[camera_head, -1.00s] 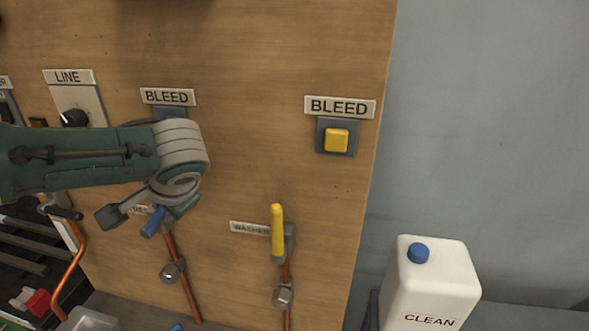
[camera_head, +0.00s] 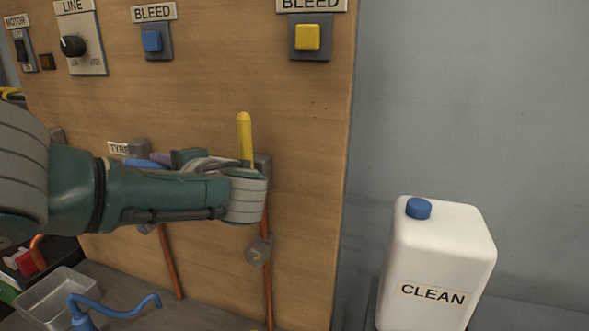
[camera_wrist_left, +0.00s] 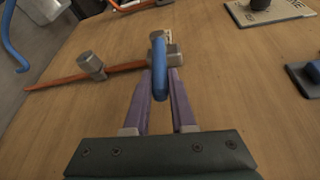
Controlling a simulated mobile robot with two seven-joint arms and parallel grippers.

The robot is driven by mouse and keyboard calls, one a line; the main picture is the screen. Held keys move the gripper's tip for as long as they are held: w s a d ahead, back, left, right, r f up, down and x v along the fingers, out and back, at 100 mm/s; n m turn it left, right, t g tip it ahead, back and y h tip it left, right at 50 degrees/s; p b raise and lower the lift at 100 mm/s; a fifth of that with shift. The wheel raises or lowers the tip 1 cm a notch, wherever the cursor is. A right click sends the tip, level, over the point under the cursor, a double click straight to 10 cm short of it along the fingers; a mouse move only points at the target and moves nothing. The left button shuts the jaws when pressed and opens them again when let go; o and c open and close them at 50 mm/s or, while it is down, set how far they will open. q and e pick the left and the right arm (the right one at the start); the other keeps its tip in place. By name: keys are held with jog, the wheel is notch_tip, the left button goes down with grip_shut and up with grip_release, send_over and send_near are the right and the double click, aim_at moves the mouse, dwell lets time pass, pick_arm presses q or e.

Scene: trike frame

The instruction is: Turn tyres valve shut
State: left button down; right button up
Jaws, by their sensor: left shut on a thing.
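The tyres valve's blue handle (camera_head: 146,164) is below the partly hidden TYRES label (camera_head: 118,148), on the wooden panel. In the left wrist view the blue handle (camera_wrist_left: 160,75) lies between the two purple fingers, and its line runs roughly across the copper pipe (camera_wrist_left: 60,82). My left gripper (camera_head: 160,158) reaches in from the right side of the handle, with its wrist bent back in front of the washer valve. It is shut on the blue handle. The wrist partly hides the valve and pipe in the head view. My right gripper is not in view.
The washer valve's yellow handle (camera_head: 245,140) stands upright just behind my left wrist. Blue (camera_head: 151,41) and yellow (camera_head: 307,37) bleed buttons and a line knob (camera_head: 72,46) are above. A white CLEAN jug (camera_head: 440,260) stands right; a metal tray (camera_head: 50,290) is lower left.

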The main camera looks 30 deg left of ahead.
pick_arm(q)
jog(key=shift+f+y+b, duration=0.4)
jog(key=shift+f+b, duration=0.05)
jog(key=shift+b, duration=0.2)
jog(key=c, duration=0.8)
grip_release()
jog(key=shift+r, duration=0.1)
jog(key=shift+o, duration=0.2)
jog(key=shift+d, duration=0.3)
jog(key=s+d, duration=0.1)
jog(key=d, duration=0.8)
jog(key=shift+s+r, duration=0.2)
jog(key=shift+r, duration=0.1)
